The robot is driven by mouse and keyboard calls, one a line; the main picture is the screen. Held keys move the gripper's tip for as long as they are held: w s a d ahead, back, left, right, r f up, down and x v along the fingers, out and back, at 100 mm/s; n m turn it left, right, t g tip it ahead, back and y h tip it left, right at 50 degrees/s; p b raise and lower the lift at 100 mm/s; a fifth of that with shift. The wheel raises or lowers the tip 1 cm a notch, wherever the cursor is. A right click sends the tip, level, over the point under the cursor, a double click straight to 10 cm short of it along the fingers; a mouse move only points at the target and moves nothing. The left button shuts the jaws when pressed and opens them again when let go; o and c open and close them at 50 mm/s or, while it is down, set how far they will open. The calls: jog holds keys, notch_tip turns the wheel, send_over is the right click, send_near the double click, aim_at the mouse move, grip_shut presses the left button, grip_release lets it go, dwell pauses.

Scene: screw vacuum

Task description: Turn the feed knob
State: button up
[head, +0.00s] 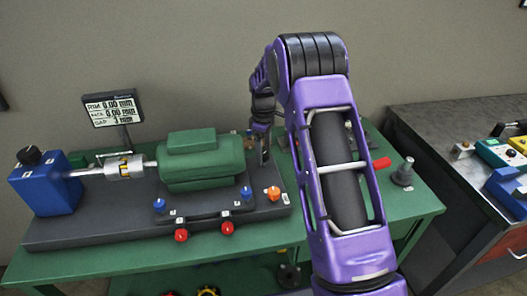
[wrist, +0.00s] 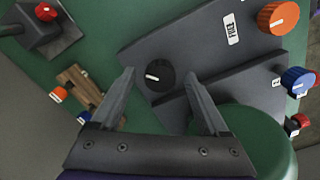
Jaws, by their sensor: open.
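In the wrist view, a round black knob (wrist: 158,75) with a white pointer line stands on a dark grey plate (wrist: 190,50). A larger orange knob (wrist: 278,16) sits farther right on it, and also shows in the head view (head: 273,193). A white label (wrist: 231,29) lies between the two knobs; its small rotated lettering is hard to read, so I cannot tell which knob it names. My gripper (wrist: 160,76) is open, its fingertips either side of the black knob in the picture; contact is not visible. In the head view my gripper (head: 263,157) is beside the green motor's right end.
The green motor (head: 200,160) stands close to my gripper. Blue knobs (head: 245,192) and red knobs (head: 227,228) line the base's front. A wooden block (wrist: 82,85) and a grey block with a red knob (wrist: 46,12) lie left in the wrist view. The green table (head: 180,262) is clear in front.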

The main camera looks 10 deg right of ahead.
grip_shut()
dwell(0.4)
jog(key=shift+m, duration=0.3)
jog(key=m, duration=0.4)
jog(key=shift+m, duration=0.3)
jog(key=shift+m+p, duration=0.3)
jog(key=shift+m, duration=1.9)
grip_release()
